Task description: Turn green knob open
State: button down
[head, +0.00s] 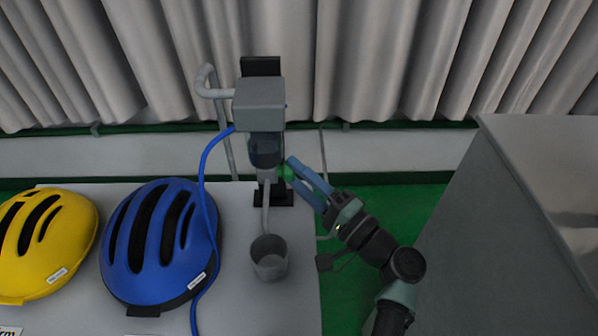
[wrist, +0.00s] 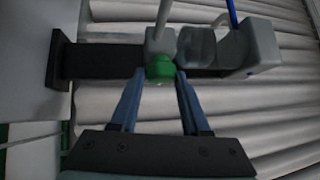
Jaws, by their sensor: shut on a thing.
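The green knob (wrist: 160,68) is on a grey valve block on the side of the dispenser tower (head: 260,105). In the head view the knob (head: 286,172) is mostly covered by my fingers. My gripper (wrist: 159,82) has its two blue fingers on either side of the knob, shut on it at their tips. In the head view my gripper (head: 288,169) reaches the tower from the right. A thin grey spout runs down from the valve toward a grey cup (head: 269,258) on the table.
A blue helmet (head: 135,235) and a yellow helmet (head: 70,245) sit on the grey table (head: 245,310) at left. A blue hose (head: 203,180) runs from the tower across the table. A large grey cabinet (head: 500,230) stands at right. Curtains hang behind.

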jog(key=shift+w+r+m+g+h+p, duration=0.2)
jog(key=shift+m+g+h+p, duration=0.65)
jog(key=shift+m+g+p, duration=1.6)
jog(key=shift+r+m+g+h+p, duration=0.25)
jog(key=shift+m+g+h+p, duration=0.9)
jog(key=shift+p, duration=2.6)
jog(key=shift+w+r+m+g+h+p, duration=0.1)
jog(key=shift+r+m+g+h+p, duration=0.3)
jog(key=shift+m+g+p, duration=1.5)
jog(key=shift+f+n+g+p, duration=0.1)
jog(key=shift+n+g+p, duration=0.5)
jog(key=shift+p, duration=0.55)
jog(key=shift+c, duration=1.9)
grip_release()
jog(key=shift+d, duration=0.1)
jog(key=v, duration=1.2)
jog(key=shift+s+r, duration=0.2)
jog(key=shift+r, duration=0.2)
